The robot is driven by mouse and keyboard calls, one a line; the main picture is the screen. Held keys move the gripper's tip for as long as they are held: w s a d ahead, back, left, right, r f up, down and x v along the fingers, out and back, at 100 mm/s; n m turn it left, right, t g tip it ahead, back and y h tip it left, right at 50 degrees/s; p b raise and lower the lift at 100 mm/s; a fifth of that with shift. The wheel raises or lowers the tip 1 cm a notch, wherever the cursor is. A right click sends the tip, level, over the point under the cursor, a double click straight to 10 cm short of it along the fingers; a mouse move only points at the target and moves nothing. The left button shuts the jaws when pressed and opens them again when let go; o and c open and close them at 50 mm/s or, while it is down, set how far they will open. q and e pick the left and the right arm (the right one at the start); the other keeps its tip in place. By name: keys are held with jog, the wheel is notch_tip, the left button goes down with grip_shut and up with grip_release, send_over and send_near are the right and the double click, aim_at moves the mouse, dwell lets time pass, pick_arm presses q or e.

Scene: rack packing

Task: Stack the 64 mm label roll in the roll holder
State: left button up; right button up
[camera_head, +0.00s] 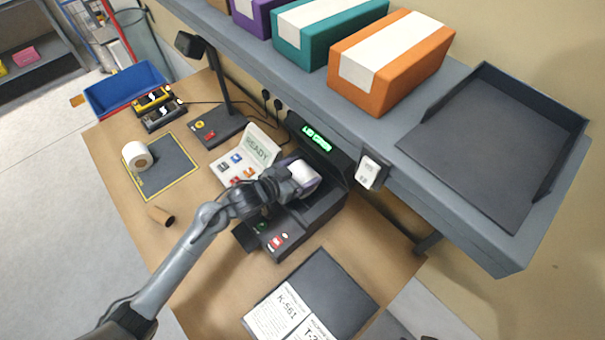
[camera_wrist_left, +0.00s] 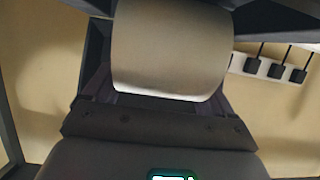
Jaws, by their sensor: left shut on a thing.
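My left gripper (camera_head: 283,183) reaches in from the lower left over the black label printer (camera_head: 318,207). It is shut on a white label roll (camera_head: 303,173) at the printer's top, with purple showing beside the roll. The roll (camera_wrist_left: 170,50) fills the upper middle of the left wrist view, between dark side parts. I cannot tell which part is the roll holder or whether the roll rests in it. A second white roll (camera_head: 138,155) lies on a dark, yellow-edged mat (camera_head: 168,170) at the left. My right gripper is not in view.
A panel reading READY (camera_head: 262,146) and a black lamp-like stand (camera_head: 222,128) stand left of the printer. A cardboard core (camera_head: 160,216) lies on the table. The shelf (camera_head: 440,200) with boxes overhangs the back right.

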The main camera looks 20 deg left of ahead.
pick_arm(q)
jog(key=shift+w+d+f, duration=0.15)
jog(key=shift+w+f, duration=0.05)
jog(key=shift+f, duration=0.3)
jog(key=shift+f, duration=0.3)
jog(key=o, duration=1.2)
jog(key=shift+f, duration=0.1)
jog(key=shift+o, duration=0.2)
